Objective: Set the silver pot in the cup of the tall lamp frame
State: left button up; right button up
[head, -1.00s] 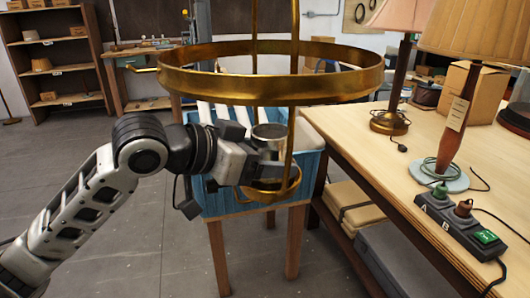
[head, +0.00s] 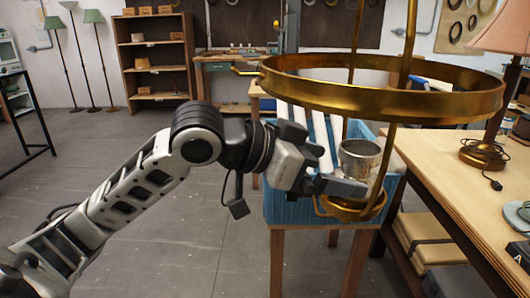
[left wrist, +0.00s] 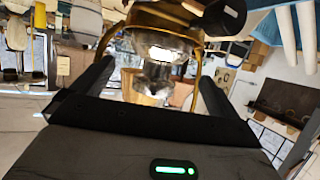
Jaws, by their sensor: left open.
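The silver pot (head: 361,163) stands upright inside the tall brass lamp frame (head: 370,96), right over its small cup (head: 352,211). A finger of my left gripper hides where the pot's base meets the cup, so I cannot tell how deep it sits. My left gripper (head: 338,186) is open, low beside the pot on its left side. In the left wrist view the pot (left wrist: 160,65) shows between and beyond the two spread fingers, with gaps on both sides. My right gripper is not in view.
The frame's wide ring (head: 390,98) and uprights surround the pot. A blue crate (head: 290,205) stands on a wooden stand behind the cup. The wooden workbench (head: 455,190) with a lamp (head: 484,152) lies at right. The floor at left is clear.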

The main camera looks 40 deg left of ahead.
pick_arm(q)
jog(key=b+v, duration=0.3)
jog(key=v, duration=0.8)
jog(key=shift+b, duration=0.35)
jog(key=shift+s, duration=0.1)
jog(key=w+a+f+n+g+y, duration=0.1)
jog(key=w+f+n+g+y, duration=0.2)
jog(key=f, duration=1.8)
jog(key=s+d+f+n+g+y, duration=0.1)
jog(key=s+d+f+g+y, duration=0.15)
jog(key=s+f, duration=0.65)
jog(key=s+d+f+n+g+y, duration=0.25)
jog(key=s+f, duration=0.35)
jog(key=f, duration=0.5)
jog(key=w+d+f+m+t+h, duration=0.1)
jog(key=w+d+f+t+h, duration=0.1)
jog(key=w+d+f+t, duration=0.3)
jog(key=shift+w+f+t, duration=0.65)
jog(key=shift+f+t, duration=0.05)
jog(key=shift+t, duration=0.7)
jog(key=shift+a, duration=0.1)
